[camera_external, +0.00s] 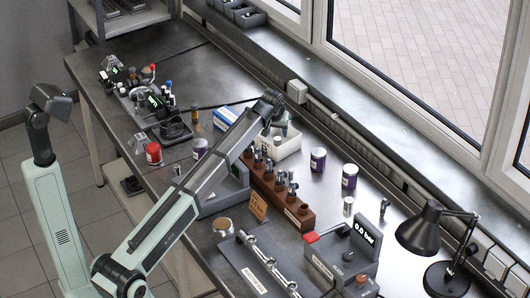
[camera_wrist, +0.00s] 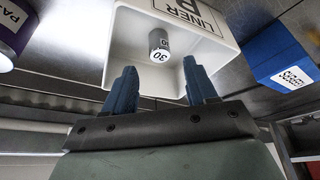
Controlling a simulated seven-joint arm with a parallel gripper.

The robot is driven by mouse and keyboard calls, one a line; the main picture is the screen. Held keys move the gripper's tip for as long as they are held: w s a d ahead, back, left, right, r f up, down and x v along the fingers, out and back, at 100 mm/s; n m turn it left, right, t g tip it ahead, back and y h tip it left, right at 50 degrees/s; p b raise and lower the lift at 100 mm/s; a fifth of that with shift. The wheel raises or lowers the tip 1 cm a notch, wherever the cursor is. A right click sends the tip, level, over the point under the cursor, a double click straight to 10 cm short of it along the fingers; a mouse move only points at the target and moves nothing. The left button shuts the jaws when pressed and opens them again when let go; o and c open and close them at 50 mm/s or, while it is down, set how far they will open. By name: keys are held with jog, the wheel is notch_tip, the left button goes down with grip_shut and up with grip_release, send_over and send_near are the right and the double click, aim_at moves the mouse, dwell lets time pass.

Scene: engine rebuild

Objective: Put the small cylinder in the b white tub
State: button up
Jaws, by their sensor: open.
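The white tub (camera_wrist: 125,50) fills the upper middle of the wrist view, with a printed "LINER" label whose other letter is cut off. A small grey metal cylinder (camera_wrist: 158,48) marked "30" is inside its walls. My gripper (camera_wrist: 160,80) has its two blue fingers spread apart, with nothing between them, and points toward the tub beside the cylinder. In the external view, my gripper (camera_external: 281,122) is just above the white tub (camera_external: 291,146), and my arm hides part of the tub. The cylinder cannot be made out clearly there.
A blue box (camera_wrist: 283,55) and a purple-labelled can (camera_wrist: 12,30) flank the tub in the wrist view. A brown block with upright metal parts (camera_external: 300,212) stands in front of the tub. More cans (camera_external: 318,160) stand to the right, near the window sill.

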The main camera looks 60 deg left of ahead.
jog(key=v, duration=0.6)
